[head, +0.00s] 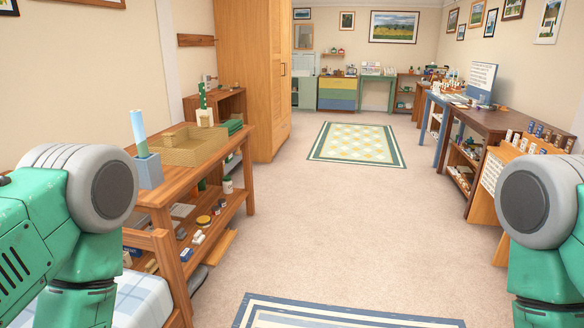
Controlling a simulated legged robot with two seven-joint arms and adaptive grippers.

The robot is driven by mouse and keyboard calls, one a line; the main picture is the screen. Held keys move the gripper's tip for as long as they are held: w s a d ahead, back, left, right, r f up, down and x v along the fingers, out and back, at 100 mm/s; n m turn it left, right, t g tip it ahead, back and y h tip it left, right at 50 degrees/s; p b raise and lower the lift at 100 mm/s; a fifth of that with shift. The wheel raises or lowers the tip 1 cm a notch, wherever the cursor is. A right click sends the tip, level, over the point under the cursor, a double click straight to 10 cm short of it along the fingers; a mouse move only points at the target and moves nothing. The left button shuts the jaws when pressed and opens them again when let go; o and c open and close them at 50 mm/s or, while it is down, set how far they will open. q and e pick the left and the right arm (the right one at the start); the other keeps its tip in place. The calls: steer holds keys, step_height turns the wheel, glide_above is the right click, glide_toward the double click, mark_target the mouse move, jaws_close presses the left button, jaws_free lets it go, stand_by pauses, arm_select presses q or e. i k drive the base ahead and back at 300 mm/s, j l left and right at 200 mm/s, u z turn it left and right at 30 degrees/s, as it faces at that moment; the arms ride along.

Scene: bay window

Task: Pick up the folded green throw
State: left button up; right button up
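Only green and grey links of my two arms show, at the lower left and right edges. Neither gripper is in view.
The tan box (190,150) and a blue-grey holder (148,171) stand on the left table. A tall wooden wardrobe (256,75) is beyond it. The carpet between is clear, with a patterned rug (357,144) farther off.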

mark_target(232, 126)
steer(key=i, duration=2.75)
steer(key=i+l, duration=0.1)
steer(key=i, duration=2.65)
steer(key=i+u, duration=0.4)
steer(key=i+l+u, duration=0.15)
steer(key=i+u, duration=0.3)
steer(key=i+l+u, duration=0.2)
steer(key=u, duration=0.2)
steer(key=i+l+u, duration=0.25)
steer(key=u, duration=0.2)
steer(key=i+l+u, duration=0.15)
steer(key=l+u, duration=0.25)
steer(key=i+l+u, duration=0.1)
steer(key=l+u, duration=0.75)
steer(key=i+j, duration=0.05)
